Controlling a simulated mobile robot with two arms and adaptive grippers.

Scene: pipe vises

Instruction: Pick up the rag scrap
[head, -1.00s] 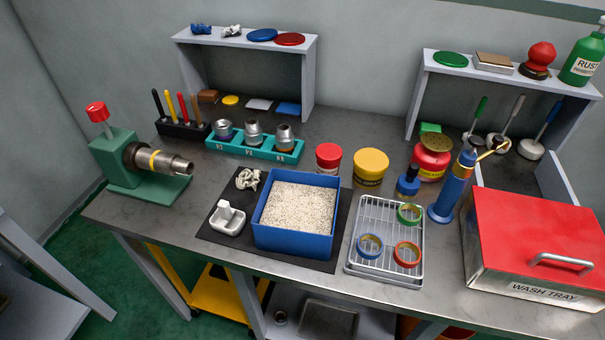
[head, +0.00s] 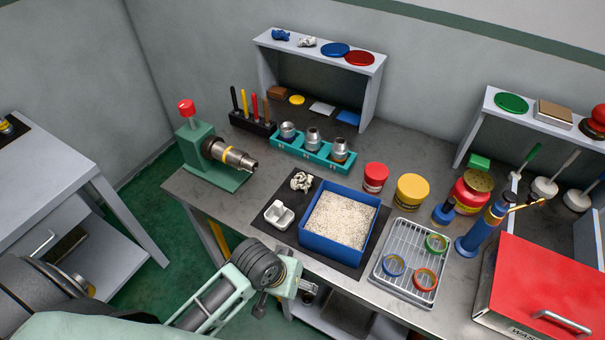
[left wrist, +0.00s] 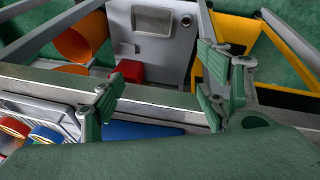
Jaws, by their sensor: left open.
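A crumpled off-white rag scrap (head: 301,181) lies on the dark mat (head: 268,229), behind the small white holder and left of the blue bin. My left gripper (head: 287,290) is low in the head view, in front of the bench's front edge and apart from the rag. In the left wrist view its green fingers (left wrist: 160,92) are spread with nothing between them. The rag cannot be made out in that view. My right gripper is not in view.
A blue bin (head: 312,241) of pale granules and a white holder (head: 280,215) share the mat. A green pipe vise (head: 202,158) stands left, and a teal socket rack (head: 313,153) behind. A wire tray (head: 390,284) with several rings lies right. Bare bench shows between vise and mat.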

